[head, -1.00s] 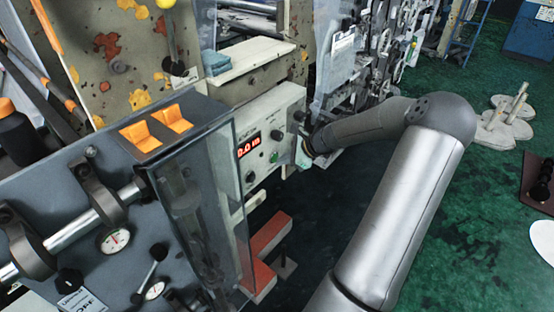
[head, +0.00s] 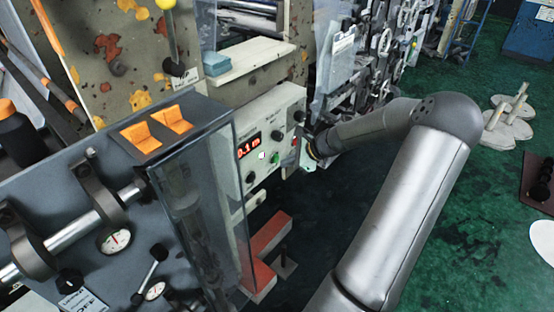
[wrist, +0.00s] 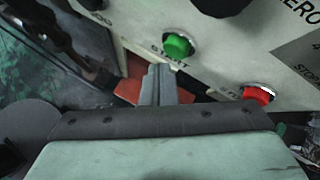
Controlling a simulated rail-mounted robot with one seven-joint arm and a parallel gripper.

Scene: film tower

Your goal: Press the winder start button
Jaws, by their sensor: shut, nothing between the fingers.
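The winder control panel (head: 262,140) is a pale box with a red display (head: 248,146) that reads about 0.1 m. The green start button (wrist: 178,46) has a metal rim and the label START beside it; it also shows in the head view (head: 275,158). My gripper (wrist: 160,70) is shut and empty, its fingertips pointing at the panel just below and left of the green button in the wrist view. A gap shows between tips and button in the picture; the exact distance is unclear. In the head view the fingertips are hard to make out.
A red stop button (wrist: 258,93) sits to the right of the green one. Dark knobs are on the panel. A clear guard (head: 205,210) stands left of the panel, and a red bracket (head: 268,235) lies below.

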